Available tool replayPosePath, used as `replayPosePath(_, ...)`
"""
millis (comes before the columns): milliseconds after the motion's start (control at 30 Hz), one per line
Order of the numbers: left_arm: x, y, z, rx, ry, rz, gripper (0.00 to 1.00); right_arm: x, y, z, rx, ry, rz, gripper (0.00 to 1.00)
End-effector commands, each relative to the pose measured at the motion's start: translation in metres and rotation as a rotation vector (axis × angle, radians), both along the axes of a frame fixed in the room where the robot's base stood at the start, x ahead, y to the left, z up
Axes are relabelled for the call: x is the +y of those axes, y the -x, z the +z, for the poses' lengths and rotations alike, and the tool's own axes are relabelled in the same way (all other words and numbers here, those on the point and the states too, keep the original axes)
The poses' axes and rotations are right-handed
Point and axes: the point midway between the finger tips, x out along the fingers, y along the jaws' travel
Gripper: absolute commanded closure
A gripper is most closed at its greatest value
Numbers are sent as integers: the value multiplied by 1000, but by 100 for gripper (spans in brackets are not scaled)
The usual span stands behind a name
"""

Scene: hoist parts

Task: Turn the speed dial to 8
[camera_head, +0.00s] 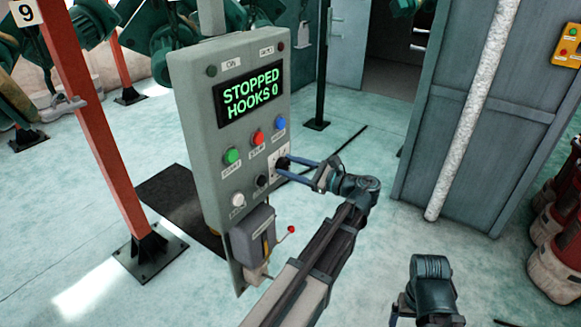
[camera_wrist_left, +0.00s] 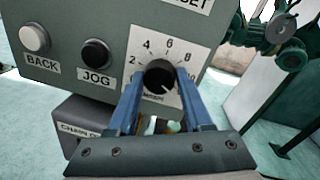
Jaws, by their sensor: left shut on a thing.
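The speed dial (camera_wrist_left: 160,77) is a black knob on a white plate with numbers around it, on the grey control panel (camera_head: 200,130). In the wrist view the numbers 2, 4, 6 and 8 show around the knob. A small white mark on the knob seems to point to the lower right, but it is too small to read surely. My left gripper (camera_wrist_left: 158,85) has its two blue fingers shut on the knob, one on each side. In the head view my left gripper (camera_head: 284,168) reaches the panel's right edge and partly hides the dial.
The display (camera_head: 250,94) reads STOPPED, HOOKS 0. Green (camera_head: 232,156), red (camera_head: 258,137) and blue (camera_head: 280,122) buttons sit above. The black JOG button (camera_wrist_left: 95,53) is beside the dial. A box with a red-knobbed lever (camera_head: 291,229) hangs below.

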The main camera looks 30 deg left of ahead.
Motion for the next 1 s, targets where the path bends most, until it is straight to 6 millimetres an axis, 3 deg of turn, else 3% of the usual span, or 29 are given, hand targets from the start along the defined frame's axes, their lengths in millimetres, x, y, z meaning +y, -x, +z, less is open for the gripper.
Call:
replayPosePath(367,0,1,1,-130,12,1,100,0,0,4,0,0,0,8)
replayPosePath(1000,0,3,1,-721,58,1,100,0,0,15,0,0,0,8)
